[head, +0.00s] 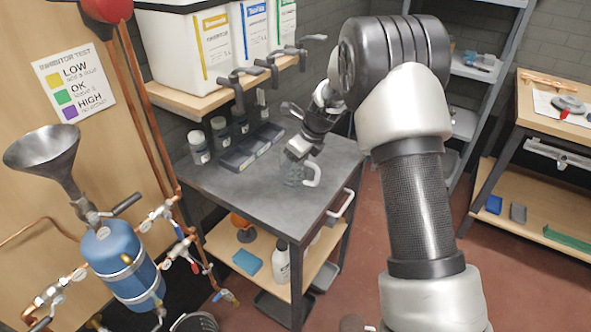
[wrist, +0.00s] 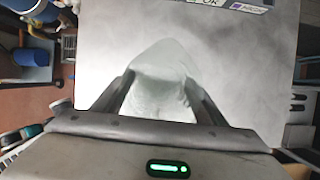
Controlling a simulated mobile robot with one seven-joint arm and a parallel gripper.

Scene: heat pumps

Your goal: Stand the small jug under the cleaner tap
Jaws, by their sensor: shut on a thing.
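The small jug (head: 293,176) is pale and see-through with a white handle, upright at the right part of the grey bench top. My gripper (head: 304,148) is shut on it from above; in the wrist view the jug (wrist: 160,82) sits between the two fingers. I cannot tell whether its base touches the bench. Three dark taps stick out below the white tanks: a left tap (head: 236,82), a middle tap (head: 268,68) and a right tap (head: 306,43). The tank labels are yellow, blue and green; I cannot surely read which is cleaner.
A dark divided tray (head: 250,150) and several lidded bottles (head: 198,146) stand at the bench's back left. The wooden tank shelf (head: 190,98) overhangs behind them. The bench top (head: 245,190) is clear in front. A blue vessel with a funnel (head: 120,262) stands at left.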

